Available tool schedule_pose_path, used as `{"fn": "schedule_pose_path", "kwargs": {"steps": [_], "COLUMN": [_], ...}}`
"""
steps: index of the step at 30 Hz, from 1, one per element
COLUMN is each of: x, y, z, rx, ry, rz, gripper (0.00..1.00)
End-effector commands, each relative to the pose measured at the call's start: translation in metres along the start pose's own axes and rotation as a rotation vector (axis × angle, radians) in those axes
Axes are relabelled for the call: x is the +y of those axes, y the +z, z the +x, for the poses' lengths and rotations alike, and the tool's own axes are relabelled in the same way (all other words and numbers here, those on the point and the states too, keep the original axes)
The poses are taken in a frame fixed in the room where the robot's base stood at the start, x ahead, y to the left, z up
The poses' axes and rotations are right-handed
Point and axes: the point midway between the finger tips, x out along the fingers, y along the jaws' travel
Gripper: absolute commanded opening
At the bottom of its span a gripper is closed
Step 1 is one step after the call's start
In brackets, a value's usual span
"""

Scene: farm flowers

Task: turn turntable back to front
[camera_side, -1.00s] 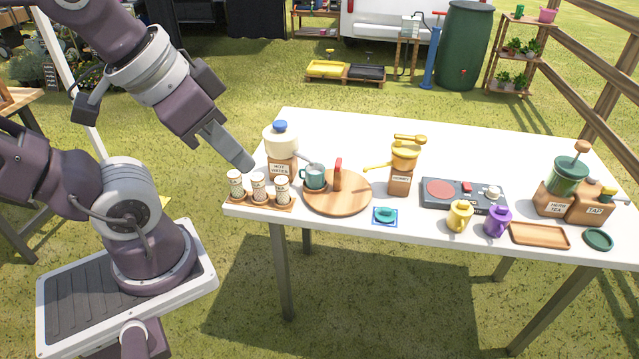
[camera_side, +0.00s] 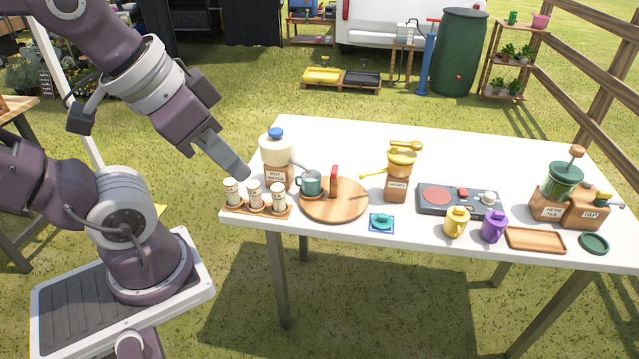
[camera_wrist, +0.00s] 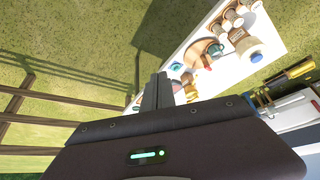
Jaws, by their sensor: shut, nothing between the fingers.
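The turntable (camera_side: 335,205) is a round wooden disc near the left end of the white table. A red upright handle (camera_side: 334,181) stands on it, toward its back. A teal mug (camera_side: 310,183) stands at its left back edge. In the wrist view the turntable (camera_wrist: 194,52) shows small, partly covered. My gripper (camera_side: 242,172) is shut and empty, pointing down to the right, left of the hot water dispenser and apart from the turntable. In the wrist view my shut fingers (camera_wrist: 158,88) show in the middle.
A hot water dispenser (camera_side: 277,150) stands behind the mug. A rack with three jars (camera_side: 255,195) is at the left front edge. A honey stand (camera_side: 397,185), a hotplate (camera_side: 458,199), a yellow mug (camera_side: 456,221) and a purple mug (camera_side: 493,226) are to the right. The table's back middle is clear.

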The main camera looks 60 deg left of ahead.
Motion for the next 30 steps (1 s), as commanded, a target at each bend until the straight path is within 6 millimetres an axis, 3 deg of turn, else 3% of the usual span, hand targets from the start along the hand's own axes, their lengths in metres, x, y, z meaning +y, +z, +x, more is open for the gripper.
{"fn": "schedule_pose_path", "kwargs": {"steps": [1,4,6,8,11,13,16,18,22,24,30], "x": [0.000,-0.003,-0.009,-0.019,-0.045,-0.070,-0.113,-0.142,-0.181,-0.193,-0.199], "y": [0.000,-0.017,-0.046,-0.080,-0.136,-0.170,-0.201,-0.209,-0.205,-0.200,-0.187], "z": [0.000,0.001,0.006,0.017,0.053,0.090,0.158,0.206,0.276,0.297,0.327], "rx": [0.000,-0.022,-0.062,-0.109,-0.187,-0.243,-0.324,-0.372,-0.437,-0.455,-0.470], "ry": [0.000,-0.006,-0.016,-0.029,-0.057,-0.080,-0.117,-0.143,-0.176,-0.187,-0.194], "rz": [-0.001,-0.033,-0.090,-0.162,-0.296,-0.392,-0.527,-0.611,-0.720,-0.753,-0.773], "gripper": [0.08,0.28,0.37,0.37,0.37,0.37,0.37,0.37,0.37,0.37,0.37]}}
